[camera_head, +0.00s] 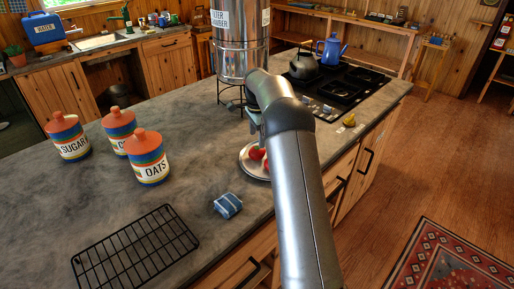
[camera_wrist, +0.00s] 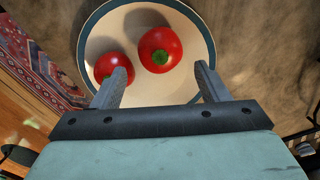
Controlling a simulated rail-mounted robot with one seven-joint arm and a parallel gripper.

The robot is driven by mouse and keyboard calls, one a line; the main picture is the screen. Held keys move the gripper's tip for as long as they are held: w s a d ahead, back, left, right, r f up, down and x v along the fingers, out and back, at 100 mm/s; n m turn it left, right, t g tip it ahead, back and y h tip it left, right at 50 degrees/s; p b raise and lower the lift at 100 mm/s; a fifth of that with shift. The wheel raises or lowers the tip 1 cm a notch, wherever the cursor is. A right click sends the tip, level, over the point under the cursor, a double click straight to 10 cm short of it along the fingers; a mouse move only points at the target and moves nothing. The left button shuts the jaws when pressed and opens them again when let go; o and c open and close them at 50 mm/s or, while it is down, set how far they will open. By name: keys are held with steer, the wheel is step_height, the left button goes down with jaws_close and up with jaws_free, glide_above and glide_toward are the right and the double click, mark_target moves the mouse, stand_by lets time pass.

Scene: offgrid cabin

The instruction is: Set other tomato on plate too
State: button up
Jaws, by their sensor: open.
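A white plate with a blue-grey rim (camera_wrist: 203,42) lies on the counter, and part of it shows left of my arm in the head view (camera_head: 246,164). Two red tomatoes with green stems are on the plate: one tomato (camera_wrist: 166,46) near its middle, and another tomato (camera_wrist: 104,65) to the left. My gripper (camera_wrist: 160,78) is over the plate, with its fingers apart and nothing between them. The left fingertip overlaps the left tomato in view; I cannot tell whether they touch. In the head view my arm hides much of the plate and the gripper.
Several canisters (camera_head: 147,160) stand further left. A steel water container (camera_head: 240,45) and the black stove (camera_head: 340,85) are behind. Bare counter (camera_head: 190,115) lies between.

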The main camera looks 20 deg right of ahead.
mark_target(257, 148)
step_height(257, 148, up, 6)
steer(key=s+a+r+n, duration=0.3)
steer(key=s+a+n, duration=0.25)
steer(key=s, duration=0.45)
steer(key=s+a+r+n, duration=0.35)
steer(key=s+a, duration=0.35)
steer(key=s, duration=0.3)
steer(key=s+a+f+n, duration=0.1)
steer(key=s+f+n, duration=0.1)
steer(key=s, duration=0.5)
steer(key=s+a+f+n, duration=0.2)
steer(key=s+f+n, duration=0.1)
steer(key=s, duration=0.5)
steer(key=s+a+f+n+t, duration=0.1)
steer(key=s+n, duration=0.3)
steer(key=s, duration=0.4)
steer(key=shift+a+f, duration=0.4)
steer(key=shift+f, duration=0.5)
